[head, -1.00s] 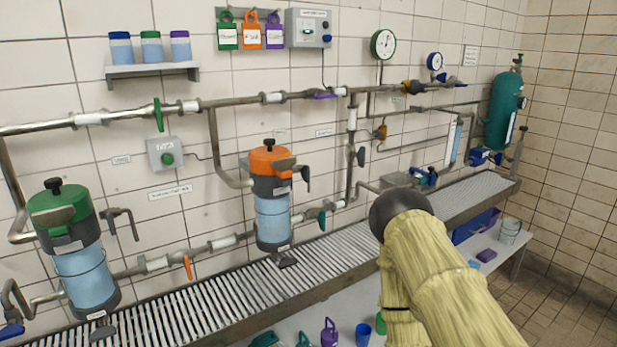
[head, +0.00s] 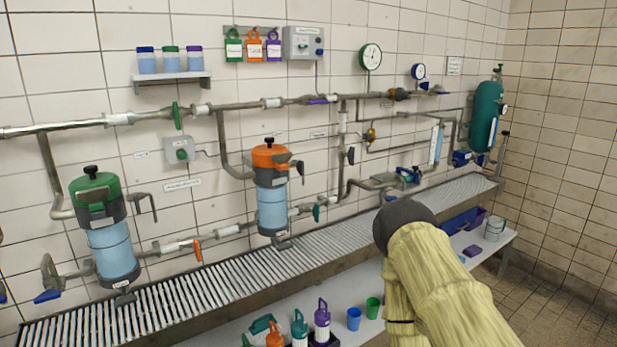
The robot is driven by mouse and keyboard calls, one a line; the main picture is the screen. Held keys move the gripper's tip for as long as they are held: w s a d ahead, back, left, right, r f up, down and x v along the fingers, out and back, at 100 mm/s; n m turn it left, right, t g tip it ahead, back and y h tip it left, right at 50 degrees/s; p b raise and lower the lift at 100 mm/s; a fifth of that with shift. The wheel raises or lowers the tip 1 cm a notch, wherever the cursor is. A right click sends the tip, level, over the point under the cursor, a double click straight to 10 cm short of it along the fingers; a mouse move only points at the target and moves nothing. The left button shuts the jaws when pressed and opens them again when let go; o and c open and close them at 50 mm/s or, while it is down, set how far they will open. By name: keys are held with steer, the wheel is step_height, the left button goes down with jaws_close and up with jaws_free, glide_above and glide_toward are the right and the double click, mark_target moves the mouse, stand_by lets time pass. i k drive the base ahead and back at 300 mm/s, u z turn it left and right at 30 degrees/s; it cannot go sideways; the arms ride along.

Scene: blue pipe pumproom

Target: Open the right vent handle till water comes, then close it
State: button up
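Two clear filter housings with blue water stand along the wall pipes. The right one (head: 271,205) has an orange cap with a black knob. A dark vent handle (head: 299,168) sticks out at the right of its cap and bends downward. I see no water coming out at either handle. My arm, in a yellow sleeve with a dark rounded joint, rises at lower right, apart from both housings. My gripper does not show.
A slatted metal drain bench (head: 190,302) runs under the pipes. A lower shelf (head: 375,330) holds bottles, cups and a bucket (head: 495,228). A teal gas cylinder (head: 485,115) stands at the far right. Tiled floor shows at lower right.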

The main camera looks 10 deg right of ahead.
mark_target(300, 164)
steer(key=u, duration=0.2)
steer(key=i, duration=0.95)
steer(key=z, duration=0.5)
